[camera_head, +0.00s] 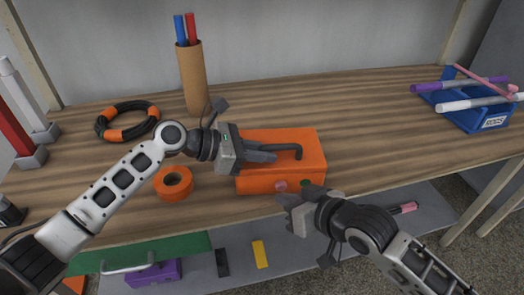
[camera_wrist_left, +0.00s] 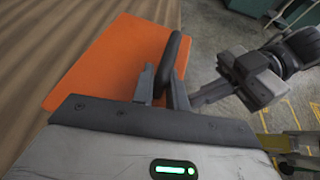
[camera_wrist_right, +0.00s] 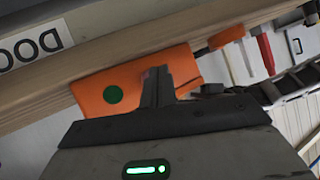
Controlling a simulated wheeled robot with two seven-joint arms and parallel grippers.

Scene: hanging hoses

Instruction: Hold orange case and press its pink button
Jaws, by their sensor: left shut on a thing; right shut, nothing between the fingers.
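The orange case (camera_head: 265,141) lies on the wooden shelf near its front edge. Its front face has a pink button (camera_head: 280,186) and a green button (camera_head: 306,183). My left gripper (camera_head: 272,152) is shut on the case's dark handle (camera_head: 298,151); the handle also shows between the fingers in the left wrist view (camera_wrist_left: 175,60). My right gripper (camera_head: 287,199) is shut and empty, just in front of the case, below the pink button. In the right wrist view, the green button (camera_wrist_right: 114,95) is clear, while my fingers (camera_wrist_right: 157,82) largely cover the pink button. Contact cannot be told.
An orange tape roll (camera_head: 174,184) sits left of the case. A black and orange hose ring (camera_head: 128,121) and a brown pen tube (camera_head: 193,80) stand farther back. A blue tray (camera_head: 470,117) with pens is at right. A lower grey shelf (camera_head: 330,246) runs below.

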